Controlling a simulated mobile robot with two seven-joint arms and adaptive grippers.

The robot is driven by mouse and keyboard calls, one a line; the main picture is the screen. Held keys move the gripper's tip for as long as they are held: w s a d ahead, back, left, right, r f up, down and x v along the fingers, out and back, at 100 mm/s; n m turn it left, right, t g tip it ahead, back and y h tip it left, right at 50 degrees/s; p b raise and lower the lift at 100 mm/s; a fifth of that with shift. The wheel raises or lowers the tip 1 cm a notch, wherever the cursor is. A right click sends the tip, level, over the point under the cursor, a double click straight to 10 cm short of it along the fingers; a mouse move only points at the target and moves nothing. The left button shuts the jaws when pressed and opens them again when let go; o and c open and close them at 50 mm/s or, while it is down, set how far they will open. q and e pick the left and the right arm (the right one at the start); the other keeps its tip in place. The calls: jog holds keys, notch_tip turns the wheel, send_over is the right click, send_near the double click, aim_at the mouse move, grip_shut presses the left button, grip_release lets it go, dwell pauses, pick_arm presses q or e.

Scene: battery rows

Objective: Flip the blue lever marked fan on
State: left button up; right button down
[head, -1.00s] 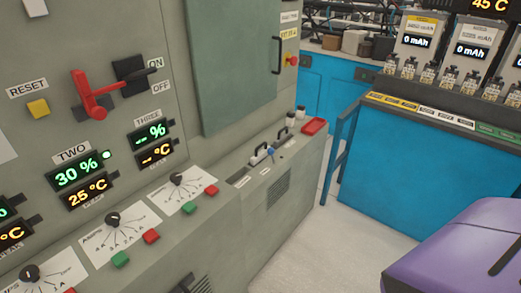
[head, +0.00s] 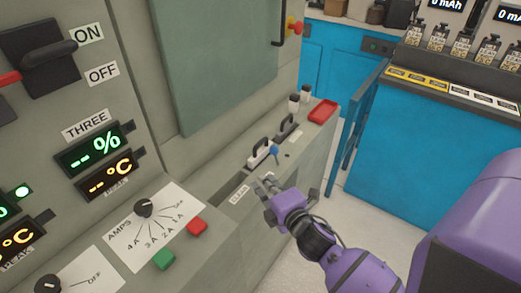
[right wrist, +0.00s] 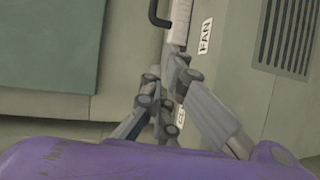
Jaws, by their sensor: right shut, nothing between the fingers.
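The small blue lever (head: 274,151) stands on the grey ledge of the cabinet in the head view, beside a white block with a black handle (head: 262,151). My purple right gripper (head: 266,186) is shut and empty, in front of and below the lever, apart from it in the picture. In the right wrist view its fingers (right wrist: 172,100) are together near the ledge. The FAN label (right wrist: 204,37) lies beside the white block (right wrist: 180,22) there. I cannot make out the blue lever in that view. My left gripper is not in view.
A second black handle (head: 288,125), two white-and-black knobs (head: 300,98) and a red tray (head: 323,111) are farther along the ledge. Dial panels (head: 152,222) with red and green buttons are at left. A blue bench (head: 430,170) stands at right.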

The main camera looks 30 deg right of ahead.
jog(key=shift+w+d+r, duration=0.25)
jog(key=shift+w+r, duration=0.1)
jog(key=shift+w, duration=0.4)
jog(key=shift+s+r, duration=0.15)
jog(key=shift+w, duration=0.25)
jog(key=x, duration=0.9)
jog(key=shift+w, duration=0.3)
jog(key=d, duration=0.1)
jog(key=s+d, duration=0.1)
jog(key=d, duration=0.1)
jog(key=shift+s+r, duration=0.1)
jog(key=shift+r, duration=0.15)
jog(key=shift+s+d, duration=0.15)
jog(key=shift+d, duration=0.15)
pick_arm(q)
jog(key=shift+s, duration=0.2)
